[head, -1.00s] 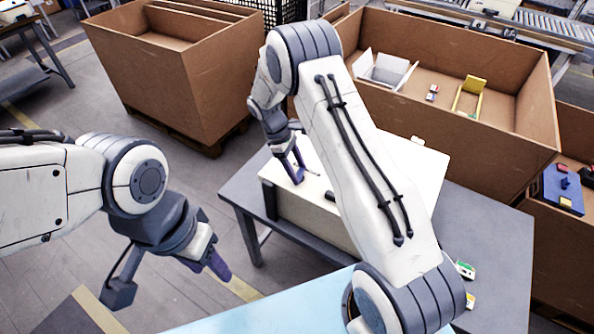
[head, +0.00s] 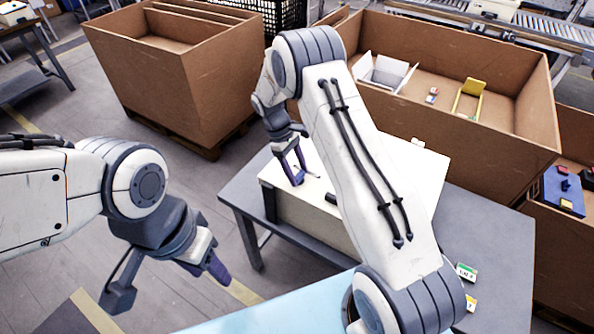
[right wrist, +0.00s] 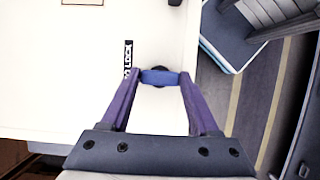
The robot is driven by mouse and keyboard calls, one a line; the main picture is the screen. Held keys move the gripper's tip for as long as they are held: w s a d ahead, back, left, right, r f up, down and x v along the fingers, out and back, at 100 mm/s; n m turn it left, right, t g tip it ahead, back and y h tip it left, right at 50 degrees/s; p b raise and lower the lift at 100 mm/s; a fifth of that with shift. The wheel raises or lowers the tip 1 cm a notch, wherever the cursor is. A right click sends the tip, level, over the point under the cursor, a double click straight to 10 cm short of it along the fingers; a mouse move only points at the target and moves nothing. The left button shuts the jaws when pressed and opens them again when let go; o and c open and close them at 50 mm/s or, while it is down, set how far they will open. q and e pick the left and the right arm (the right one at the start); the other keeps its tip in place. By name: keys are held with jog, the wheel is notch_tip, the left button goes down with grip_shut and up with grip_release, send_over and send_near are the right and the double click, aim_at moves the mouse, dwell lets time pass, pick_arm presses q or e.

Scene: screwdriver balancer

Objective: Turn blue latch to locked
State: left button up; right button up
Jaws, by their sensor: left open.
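The blue latch (right wrist: 160,77) sits on a dark round mount on a white panel in the right wrist view, lying crosswise in the picture. A black label with white lettering (right wrist: 128,58) stands beside it on the left. My right gripper (head: 293,178) is over the white-topped box in the head view. Its purple fingers (right wrist: 161,75) are apart, one on each side of the latch; whether they touch it I cannot tell. My left gripper (head: 216,270) is open and empty, away from the box over the floor on the left.
The white-topped box (head: 420,172) stands on a grey table (head: 490,230). A dark part (head: 331,197) is near its front edge. Large cardboard bins (head: 185,75) stand behind on the left and right (head: 490,160). Small labelled blocks (head: 466,272) lie at the table's right.

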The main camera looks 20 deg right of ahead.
jog(key=o, duration=0.3)
jog(key=shift+r, duration=0.1)
jog(key=b+v, duration=0.3)
jog(key=v, duration=0.7)
jog(key=shift+a+r, duration=0.1)
